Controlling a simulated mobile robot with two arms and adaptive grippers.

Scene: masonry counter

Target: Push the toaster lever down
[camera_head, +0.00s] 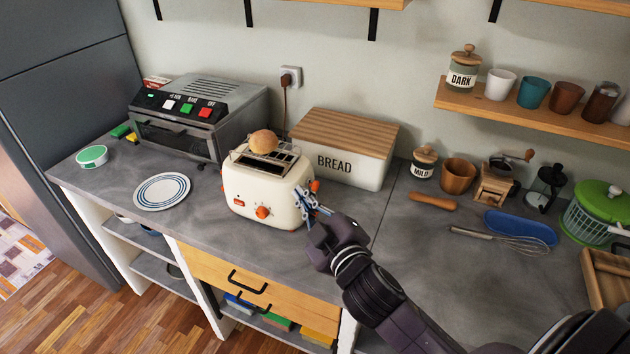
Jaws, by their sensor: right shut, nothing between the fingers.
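The cream toaster (262,186) stands on the grey counter (395,238), with an orange knob on its front and a round bread roll (263,142) on top at its slots. The orange lever (314,186) shows on the toaster's right end. My right gripper (303,200) is at that right end, just below and beside the lever. Its fingers are shut with nothing between them. I cannot tell whether they touch the lever or the toaster. My left gripper is not in view.
A wooden-lidded bread box (345,150) stands close behind the toaster, and a toaster oven (197,115) is behind it to the left. A striped plate (161,192) lies at left. A whisk (505,240) and a blue tray (520,227) lie at right.

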